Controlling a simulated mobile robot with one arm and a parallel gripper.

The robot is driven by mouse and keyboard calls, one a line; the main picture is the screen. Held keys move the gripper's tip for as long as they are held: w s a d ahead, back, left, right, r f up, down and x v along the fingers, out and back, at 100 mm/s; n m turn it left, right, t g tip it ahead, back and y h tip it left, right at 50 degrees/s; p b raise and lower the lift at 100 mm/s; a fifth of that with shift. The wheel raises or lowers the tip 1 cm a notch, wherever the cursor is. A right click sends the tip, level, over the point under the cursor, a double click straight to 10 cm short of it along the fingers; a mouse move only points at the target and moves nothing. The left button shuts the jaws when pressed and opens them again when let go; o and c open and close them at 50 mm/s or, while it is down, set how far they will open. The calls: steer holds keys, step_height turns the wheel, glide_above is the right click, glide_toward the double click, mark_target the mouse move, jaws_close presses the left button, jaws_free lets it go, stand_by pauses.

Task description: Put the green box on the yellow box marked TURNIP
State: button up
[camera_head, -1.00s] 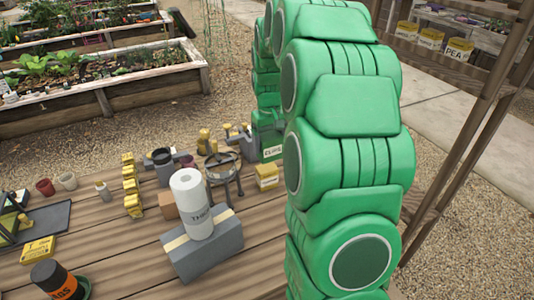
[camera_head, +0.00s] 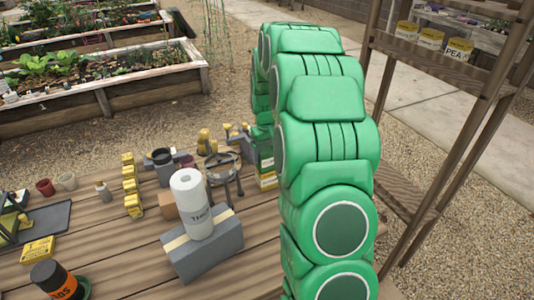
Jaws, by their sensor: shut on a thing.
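The green box (camera_head: 264,156) with a white label shows at the left edge of my arm, partly hidden by it. My gripper (camera_head: 264,133) is above it at the far end of the table, shut on it; its fingers are mostly hidden. A small yellow box (camera_head: 267,181) with a pale label stands directly below the green box. The two look stacked or nearly so; I cannot tell whether they touch. The lettering on this yellow box is too small to read.
A metal tripod stand (camera_head: 222,170) is close left of the boxes. A white roll (camera_head: 191,205) stands on a grey block (camera_head: 205,252). Several small yellow blocks (camera_head: 131,186) form a row. A wooden shelf (camera_head: 432,62) holds yellow boxes at the right, one marked PEA (camera_head: 457,51).

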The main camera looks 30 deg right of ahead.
steer(key=shift+f, duration=0.1)
steer(key=o, duration=1)
steer(key=shift+o, duration=0.2)
step_height(320, 180, up, 11)
steer(key=shift+r, duration=0.1)
steer(key=shift+s+r, duration=0.1)
steer(key=shift+r, duration=0.35)
steer(key=s+a+r, duration=0.2)
steer(key=s+a, duration=0.3)
steer(key=s, duration=0.5)
steer(key=s+a+r+g, duration=0.1)
steer(key=s+a, duration=0.5)
steer(key=s, duration=0.3)
steer(key=s+a+r, duration=0.2)
steer(key=s+a, duration=0.3)
steer(key=s, duration=0.5)
steer(key=s+a+f, duration=0.2)
steer(key=s+f, duration=0.1)
steer(key=s, duration=0.9)
steer(key=shift+s+g, duration=0.4)
